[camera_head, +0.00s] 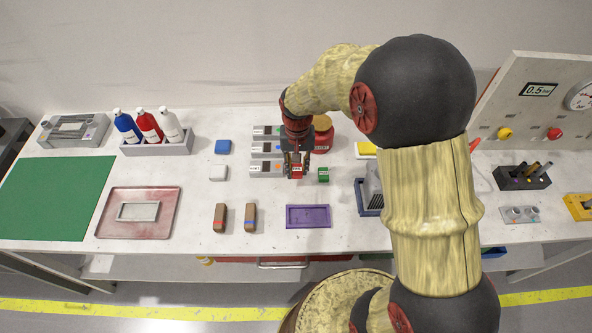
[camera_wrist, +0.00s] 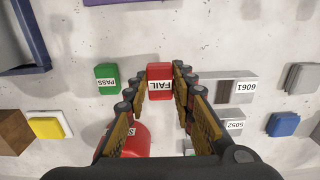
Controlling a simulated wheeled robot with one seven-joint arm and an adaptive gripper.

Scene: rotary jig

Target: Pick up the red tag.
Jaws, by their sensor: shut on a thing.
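The red tag (camera_wrist: 160,71), marked FAIL, sits between the two fingers of my gripper (camera_wrist: 161,80) in the wrist view. The fingers are shut on its two sides. In the head view the red tag (camera_head: 297,174) shows low between the fingers of my gripper (camera_head: 296,168), to the left of the green PASS tag (camera_head: 323,175). I cannot tell whether the red tag still touches the table. The green tag (camera_wrist: 107,78) stands apart from my fingers in the wrist view.
Grey labelled blocks (camera_head: 266,150) stand close on the left of my gripper, and a round red object (camera_head: 323,136) stands behind it. A purple tray (camera_head: 308,216) lies in front. A blue-rimmed bin (camera_head: 367,205) is to the right. The table between tags and tray is clear.

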